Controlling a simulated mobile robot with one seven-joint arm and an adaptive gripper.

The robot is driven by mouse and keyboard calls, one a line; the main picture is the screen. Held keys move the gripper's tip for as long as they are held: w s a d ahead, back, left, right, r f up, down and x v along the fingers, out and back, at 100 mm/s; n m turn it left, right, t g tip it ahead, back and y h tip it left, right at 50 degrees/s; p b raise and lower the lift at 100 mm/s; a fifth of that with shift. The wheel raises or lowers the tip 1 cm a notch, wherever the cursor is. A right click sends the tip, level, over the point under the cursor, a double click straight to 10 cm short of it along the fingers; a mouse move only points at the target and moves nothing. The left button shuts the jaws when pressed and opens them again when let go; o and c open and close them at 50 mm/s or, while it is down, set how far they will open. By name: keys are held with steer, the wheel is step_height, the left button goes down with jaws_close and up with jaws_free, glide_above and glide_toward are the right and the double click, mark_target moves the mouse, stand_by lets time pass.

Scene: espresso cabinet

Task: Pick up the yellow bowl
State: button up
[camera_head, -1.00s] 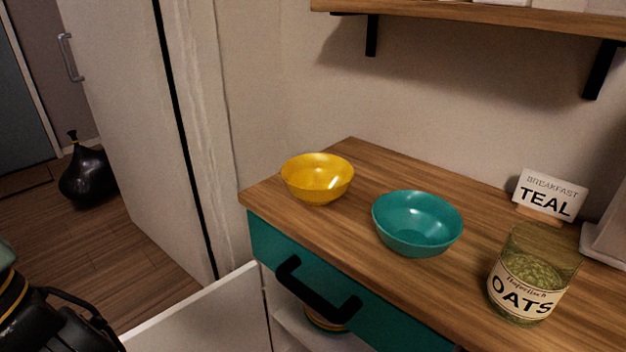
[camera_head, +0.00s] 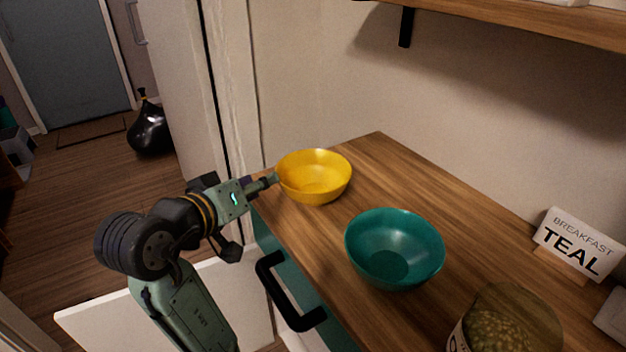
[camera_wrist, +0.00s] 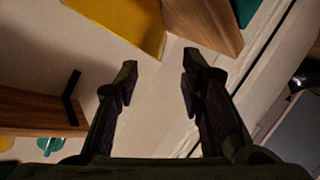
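The yellow bowl (camera_head: 316,178) stands upright at the far left corner of the wooden counter (camera_head: 362,208). In the wrist view the yellow bowl (camera_wrist: 122,18) fills the upper left, cut off by the top edge. My gripper (camera_head: 272,180) is at the bowl's left side, with a fingertip at its rim; I cannot tell whether they touch. In the wrist view my gripper (camera_wrist: 159,72) is open, its two fingers apart with nothing between them, and the bowl lies beyond the fingertips, mostly to the left.
A teal bowl (camera_head: 394,248) stands close to the yellow one, nearer the front. An oats jar (camera_head: 503,325) and a TEAL sign (camera_head: 578,243) are at right. A black drawer handle (camera_head: 288,300) juts out below the counter. A wooden shelf (camera_head: 500,22) hangs above.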

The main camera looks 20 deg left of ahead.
mark_target(279, 169)
steer(key=p+x, duration=0.1)
steer(key=x, duration=0.7)
steer(key=shift+w+f, duration=0.15)
steer(key=shift+w, duration=0.25)
steer(key=shift+c, duration=0.3)
jaws_close()
